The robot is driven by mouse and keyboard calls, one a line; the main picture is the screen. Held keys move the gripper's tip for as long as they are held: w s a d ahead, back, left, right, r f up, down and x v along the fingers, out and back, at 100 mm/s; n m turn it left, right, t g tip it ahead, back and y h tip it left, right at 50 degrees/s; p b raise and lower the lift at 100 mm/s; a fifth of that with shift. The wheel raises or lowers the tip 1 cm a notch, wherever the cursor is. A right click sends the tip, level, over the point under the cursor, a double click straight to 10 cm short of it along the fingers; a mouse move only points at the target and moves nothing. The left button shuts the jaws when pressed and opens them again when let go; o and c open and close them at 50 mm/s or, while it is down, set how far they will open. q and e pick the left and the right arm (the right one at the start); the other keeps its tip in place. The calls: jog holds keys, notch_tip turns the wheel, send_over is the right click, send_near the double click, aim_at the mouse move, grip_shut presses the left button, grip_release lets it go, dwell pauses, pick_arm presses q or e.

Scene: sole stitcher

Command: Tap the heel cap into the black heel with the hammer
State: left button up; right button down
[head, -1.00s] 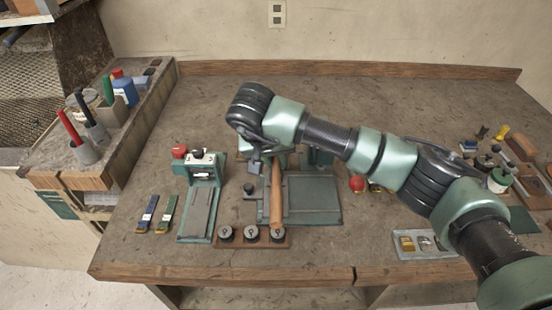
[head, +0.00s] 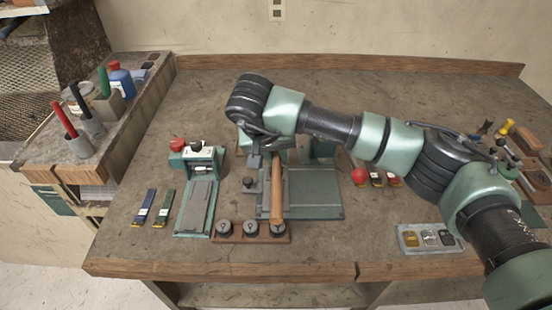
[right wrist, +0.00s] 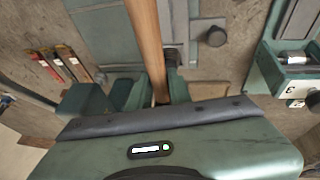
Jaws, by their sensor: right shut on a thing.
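My right gripper (head: 265,158) is over the middle of the bench, shut on a wooden handle (head: 277,200), which looks like the hammer's. The handle points toward the bench's front edge in the head view. In the right wrist view the handle (right wrist: 146,35) runs up out of the picture from between my right fingers (right wrist: 155,88). I cannot make out the hammer's head; the gripper hides that end. I cannot make out the black heel or the heel cap in either view. My left gripper is not in view.
A green plate (head: 315,190) lies under and beside the handle. A wooden strip with several round dark pieces (head: 251,232) is in front. A green device (head: 197,190) stands left. A tray of small parts (head: 430,238) is at the right front.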

jog(key=shift+s+r, duration=0.1)
jog(key=shift+r, duration=0.55)
jog(key=shift+r, duration=0.15)
notch_tip(320, 180, up, 5)
jog(key=shift+f+p, duration=0.1)
jog(key=shift+p, duration=1.05)
